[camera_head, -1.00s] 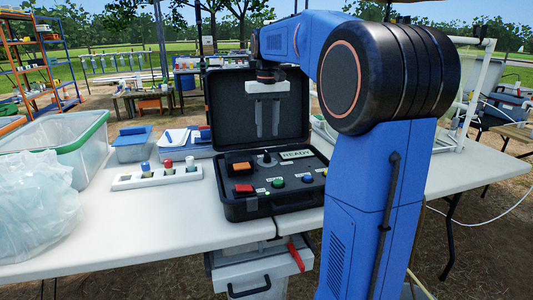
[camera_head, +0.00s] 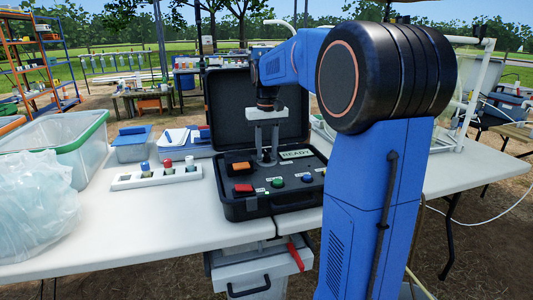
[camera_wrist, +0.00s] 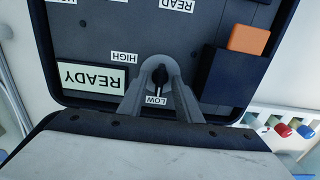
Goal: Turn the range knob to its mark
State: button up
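The range knob (camera_wrist: 159,77) is a small black knob on the dark panel of the open case (camera_head: 233,209). In the wrist view it lies between the HIGH label (camera_wrist: 123,57) and the LOW label (camera_wrist: 156,100). Its long part appears to point toward LOW. My gripper (camera_head: 266,155) hangs straight down over the panel, its fingers apart on either side of the knob. The wrist view also shows the fingertips (camera_wrist: 159,72) straddling it. I cannot tell whether they touch it. The fingers partly hide the knob in the head view.
A lit READY display (camera_wrist: 93,78) is beside the knob. An orange block (camera_head: 241,168), a red button (camera_head: 243,188), a green button (camera_head: 278,182) and a blue button (camera_head: 307,178) are on the panel. The open lid (camera_head: 230,105) stands behind. A white vial rack (camera_head: 150,178) is left.

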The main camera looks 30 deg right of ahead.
jog(key=shift+c, duration=0.3)
grip_shut()
jog(key=m, duration=0.4)
jog(key=shift+m, duration=0.4)
jog(key=m, duration=0.8)
jog(key=shift+m, duration=0.4)
jog(key=m, duration=0.4)
jog(key=shift+o, duration=0.3)
grip_release()
jog(key=shift+r, duration=0.1)
